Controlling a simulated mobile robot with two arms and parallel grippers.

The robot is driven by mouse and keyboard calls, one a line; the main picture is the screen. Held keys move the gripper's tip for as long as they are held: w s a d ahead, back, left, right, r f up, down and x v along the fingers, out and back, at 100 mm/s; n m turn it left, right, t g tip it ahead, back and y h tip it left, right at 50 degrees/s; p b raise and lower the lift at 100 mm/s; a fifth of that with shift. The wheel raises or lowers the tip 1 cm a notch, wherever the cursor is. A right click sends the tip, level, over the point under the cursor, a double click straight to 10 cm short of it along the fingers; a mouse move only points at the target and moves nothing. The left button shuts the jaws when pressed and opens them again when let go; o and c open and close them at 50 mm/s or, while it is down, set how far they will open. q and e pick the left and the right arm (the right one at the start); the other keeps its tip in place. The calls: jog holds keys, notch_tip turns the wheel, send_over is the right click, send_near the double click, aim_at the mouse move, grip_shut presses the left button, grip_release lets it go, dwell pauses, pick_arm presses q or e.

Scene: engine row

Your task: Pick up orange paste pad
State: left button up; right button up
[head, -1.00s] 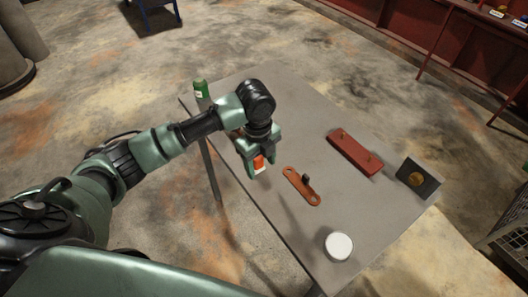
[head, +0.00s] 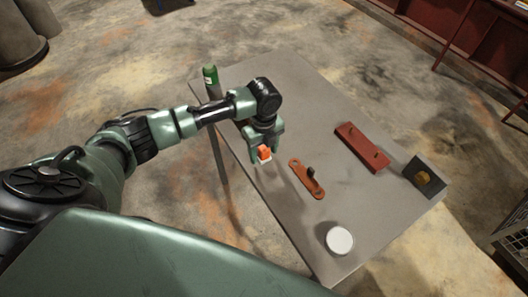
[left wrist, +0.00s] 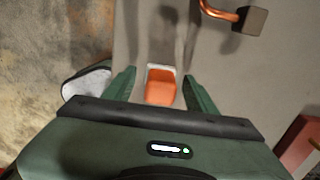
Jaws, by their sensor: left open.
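The orange paste pad (head: 264,153) is a small orange block on a white base. It rests near the left edge of the grey table. My left gripper (head: 266,149) points down at it, open, and its fingers partly overlap it in the head view. In the left wrist view the pad (left wrist: 161,90) shows between the two spread green fingers (left wrist: 161,82), with a gap on each side. Whether the fingertips are at its height or above it, I cannot tell. My right gripper is not in view.
An orange link with a dark peg (head: 306,179) lies close to the right of the pad.

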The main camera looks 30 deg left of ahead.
aim_at(264, 148)
pick_arm(q)
grip_shut()
jog(key=shift+r, duration=0.1)
notch_tip(264, 148, up, 20)
jog(key=b, duration=0.3)
dwell(0.3)
jog(key=c, duration=0.8)
grip_release()
jog(key=c, duration=0.4)
